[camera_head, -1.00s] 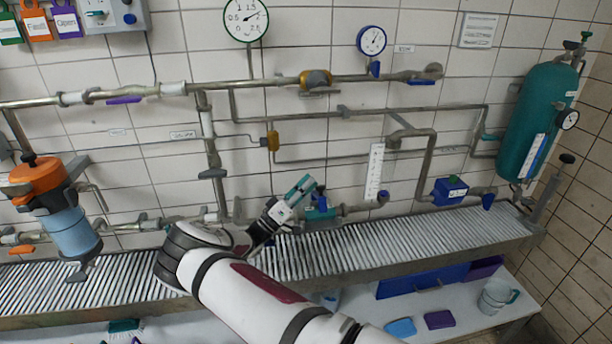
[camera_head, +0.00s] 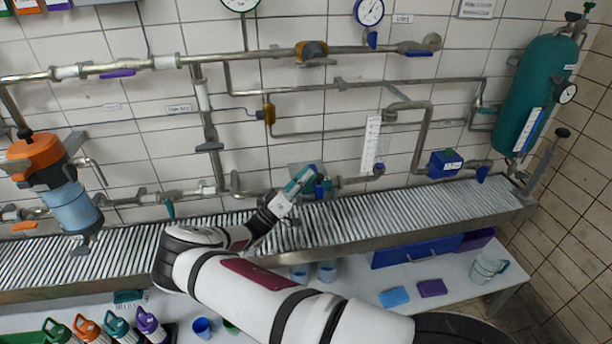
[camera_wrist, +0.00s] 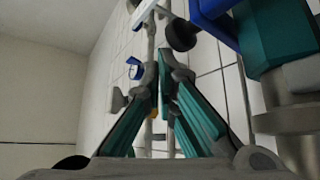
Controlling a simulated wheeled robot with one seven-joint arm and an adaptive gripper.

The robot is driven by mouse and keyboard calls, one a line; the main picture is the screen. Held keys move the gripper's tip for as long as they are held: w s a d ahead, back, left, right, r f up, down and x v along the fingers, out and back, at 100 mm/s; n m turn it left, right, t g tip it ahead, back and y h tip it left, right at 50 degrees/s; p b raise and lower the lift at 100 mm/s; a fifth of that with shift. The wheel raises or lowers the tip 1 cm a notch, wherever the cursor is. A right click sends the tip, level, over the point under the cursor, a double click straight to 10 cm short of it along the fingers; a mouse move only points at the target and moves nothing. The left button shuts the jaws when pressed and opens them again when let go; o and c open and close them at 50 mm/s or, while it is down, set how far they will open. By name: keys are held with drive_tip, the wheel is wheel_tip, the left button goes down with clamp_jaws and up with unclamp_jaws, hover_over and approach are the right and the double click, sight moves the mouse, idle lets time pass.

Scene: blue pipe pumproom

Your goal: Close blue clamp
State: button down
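My gripper (camera_head: 303,180) has teal finger pads and reaches to the wall just above the slatted shelf. In the wrist view the fingers of my gripper (camera_wrist: 164,72) lean together with their tips almost meeting, and nothing shows between them. A blue clamp-like part (camera_head: 321,187) on a teal fitting is right beside the fingertips in the head view, partly hidden by them. In the wrist view a blue part (camera_wrist: 212,22) with a dark round knob is right of the fingers, beside a teal body (camera_wrist: 277,38); they look apart. I cannot tell whether the clamp is open.
Pipes with gauges and valves run along the tiled wall. A blue box valve (camera_head: 444,163) and a teal tank (camera_head: 533,95) are to the right. The slatted shelf (camera_head: 420,208) is mostly clear. An orange-topped canister (camera_head: 45,160) hangs at left. Bottles and cups stand below.

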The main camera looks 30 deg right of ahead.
drive_tip(key=shift+s+d+f, duration=0.1)
drive_tip(key=shift+s+f, duration=0.05)
drive_tip(key=shift+f, duration=0.25)
drive_tip(key=shift+f, duration=0.1)
drive_tip(key=r+v, duration=0.1)
drive_tip(key=v, duration=1.1)
drive_tip(key=s+d+r+m+g+y, duration=0.1)
drive_tip(key=s+d+r+g+y, duration=0.2)
drive_tip(key=s+r+g+y, duration=0.35)
drive_tip(key=s+d+r+g+y, duration=0.3)
drive_tip(key=r+y, duration=0.4)
drive_tip(key=r, duration=0.3)
drive_tip(key=s+a+r+n+t+y, duration=0.4)
drive_tip(key=s+a+r+t+y, duration=0.1)
drive_tip(key=s+r, duration=0.4)
drive_tip(key=s+a+r+n+t+y, duration=0.4)
drive_tip(key=s+r, duration=0.4)
drive_tip(key=s, duration=0.6)
drive_tip(key=shift+s+a+r+t+y, duration=0.35)
drive_tip(key=shift+a+t+y, duration=0.35)
drive_tip(key=shift+t, duration=0.45)
